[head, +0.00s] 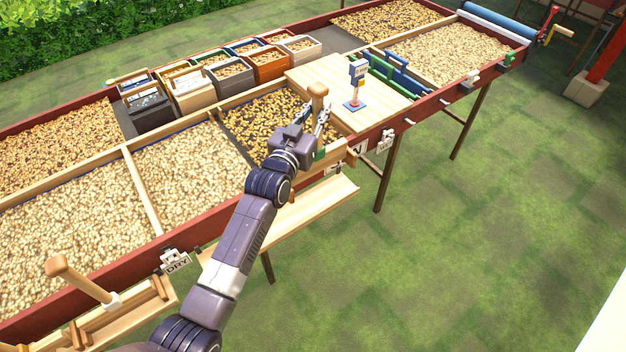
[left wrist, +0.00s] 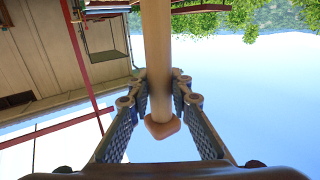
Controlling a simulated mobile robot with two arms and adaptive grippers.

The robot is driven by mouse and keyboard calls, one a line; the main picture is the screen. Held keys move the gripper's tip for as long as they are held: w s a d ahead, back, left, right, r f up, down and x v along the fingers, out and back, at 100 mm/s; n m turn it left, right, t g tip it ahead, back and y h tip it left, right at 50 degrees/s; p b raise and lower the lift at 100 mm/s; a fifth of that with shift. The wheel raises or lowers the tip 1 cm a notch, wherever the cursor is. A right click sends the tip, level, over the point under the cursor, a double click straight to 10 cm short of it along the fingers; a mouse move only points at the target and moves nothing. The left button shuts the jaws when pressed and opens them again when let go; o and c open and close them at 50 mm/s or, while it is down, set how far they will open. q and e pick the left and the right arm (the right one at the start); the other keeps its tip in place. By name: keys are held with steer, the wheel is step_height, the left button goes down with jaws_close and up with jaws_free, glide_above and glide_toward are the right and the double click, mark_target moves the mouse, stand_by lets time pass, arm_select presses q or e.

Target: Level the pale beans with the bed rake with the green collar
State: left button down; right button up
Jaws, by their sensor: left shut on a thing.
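My left gripper (head: 322,122) is shut on the wooden handle of a bed rake (head: 318,91), whose rounded top sticks up above the fingers. In the left wrist view the handle (left wrist: 156,50) runs between the two fingers (left wrist: 160,88). A green patch, likely the collar, shows low beside the gripper; the rake's head is mostly hidden by my arm. The rake stands roughly upright at the bed's front edge, by a wooden ledge (head: 315,212). Pale beans lie in the front left bays (head: 70,215), (head: 188,165) and the far right bay (head: 450,52). My right gripper is out of view.
Another rake (head: 85,282) with a white collar rests at the lower left. Mixed darker beans (head: 250,118) lie behind my gripper. Several bins (head: 190,90) line the middle. Grass is open in front.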

arm_select(q)
steer(key=s+p, duration=0.1)
steer(key=s, duration=0.1)
steer(key=s+p, duration=0.1)
steer(key=shift+s+r, duration=0.2)
steer(key=shift+s, duration=0.2)
steer(key=shift+f, duration=0.1)
steer(key=s+a+f+n+t+y+b, duration=0.1)
steer(key=s+a+n+y+b, duration=0.3)
steer(key=s+a+b, duration=0.5)
steer(key=shift+s+a+f+y, duration=0.65)
steer(key=shift+s+a+y, duration=0.75)
steer(key=shift+s+a, duration=4.85)
steer(key=shift+s+d+f, duration=0.1)
steer(key=shift+s+d, duration=0.6)
